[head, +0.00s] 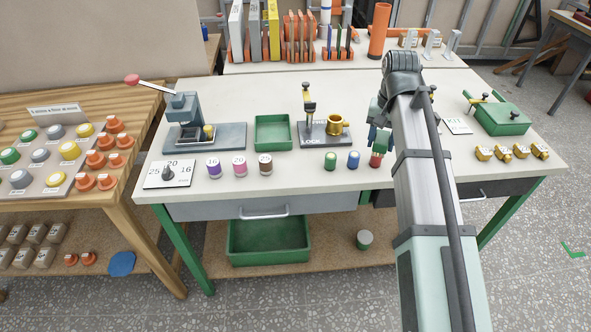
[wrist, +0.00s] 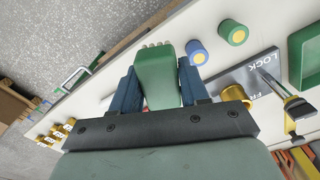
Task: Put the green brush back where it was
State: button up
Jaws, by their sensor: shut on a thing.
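My gripper (wrist: 158,85) is shut on a green block-like thing (wrist: 156,72), which I take to be the green brush. Its dark blue fingers press on both sides of it. Small pale tufts or knobs show at its far end. In the head view my gripper (head: 379,118) is over the right half of the white table, and the green thing (head: 383,141) shows partly below it, close above or behind a red cylinder (head: 376,161). I cannot tell whether they touch. My arm hides part of the table there.
Blue (head: 353,159) and green (head: 330,160) cylinders stand just left of the red one. The LOCK plate (head: 322,142) with a brass cup (head: 336,125), a green tray (head: 258,143) and a green box (head: 500,119) stand around. Brass pieces (head: 503,153) line the right front edge.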

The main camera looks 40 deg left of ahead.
jog(key=s+a+f+n, duration=0.1)
jog(key=s+a+n, duration=0.1)
jog(key=s+a, duration=0.6)
jog(key=s+a+n, duration=0.3)
jog(key=s+a, duration=0.1)
jog(key=a, duration=0.7)
send_near(295, 170)
jog(key=shift+f, duration=2.95)
jog(key=o, duration=1)
jog(key=shift+f, duration=0.1)
notch_tip(295, 170, up, 12)
jog(key=shift+r, duration=0.15)
